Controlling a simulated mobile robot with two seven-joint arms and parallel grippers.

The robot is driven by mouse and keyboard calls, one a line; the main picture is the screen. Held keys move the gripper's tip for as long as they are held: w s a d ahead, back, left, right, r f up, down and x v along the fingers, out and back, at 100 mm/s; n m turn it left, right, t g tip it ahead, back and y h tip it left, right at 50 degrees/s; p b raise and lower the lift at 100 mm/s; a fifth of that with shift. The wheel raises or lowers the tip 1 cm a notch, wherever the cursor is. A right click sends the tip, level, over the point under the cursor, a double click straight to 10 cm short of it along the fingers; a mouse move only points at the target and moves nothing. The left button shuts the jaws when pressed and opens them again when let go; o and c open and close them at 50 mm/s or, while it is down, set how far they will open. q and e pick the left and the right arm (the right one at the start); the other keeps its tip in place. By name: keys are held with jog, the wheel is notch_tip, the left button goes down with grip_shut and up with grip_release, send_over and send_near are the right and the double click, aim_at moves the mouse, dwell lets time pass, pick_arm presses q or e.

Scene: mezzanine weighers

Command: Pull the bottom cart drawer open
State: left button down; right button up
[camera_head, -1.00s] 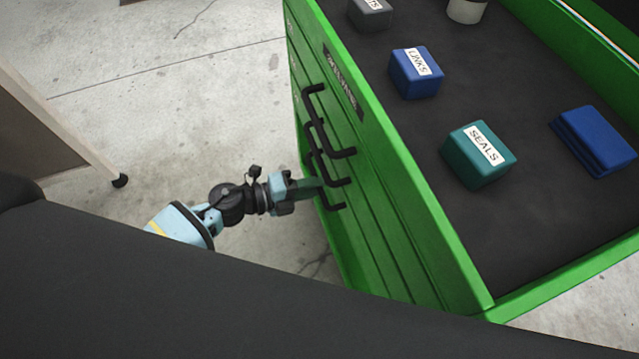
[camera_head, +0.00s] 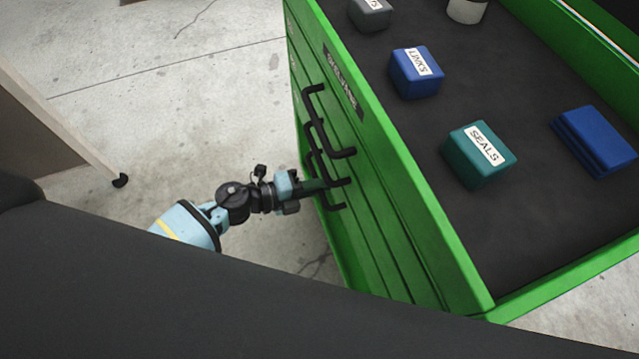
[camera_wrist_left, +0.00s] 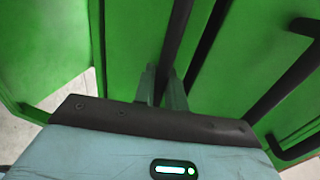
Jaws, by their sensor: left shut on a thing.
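The green cart (camera_head: 400,225) stands at the right in the head view, with a column of drawer fronts on its left face. Several black bar handles (camera_head: 337,152) stick out from these fronts, one below another. My left gripper (camera_head: 322,185) is at the lowest handle visible in the head view. In the left wrist view its fingers (camera_wrist_left: 162,88) are shut on a black handle bar (camera_wrist_left: 178,45). The fingers hide part of the bar. I cannot tell whether the bottom drawer is out of line with the others. My right gripper is not in view.
On the cart's dark top (camera_head: 545,215) are a blue box (camera_head: 405,84), a teal box (camera_head: 470,170), a blue stacked item (camera_head: 595,140), a grey box and a pale cup. A panel on a caster (camera_head: 120,181) stands at the left. Concrete floor (camera_head: 190,80) is clear between.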

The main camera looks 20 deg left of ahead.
pick_arm(q)
jog(key=f+v, duration=0.2)
jog(key=v, duration=1)
jog(key=a+f+b+v, duration=0.1)
jog(key=f+v, duration=0.2)
jog(key=v, duration=1)
jog(key=shift+s, duration=0.35)
jog(key=shift+a, duration=0.1)
jog(key=c, duration=1.5)
grip_release()
jog(key=shift+c, duration=0.2)
jog(key=v, duration=0.7)
jog(key=shift+s+a, duration=0.2)
jog(key=shift+a, duration=0.1)
jog(key=shift+r, duration=0.1)
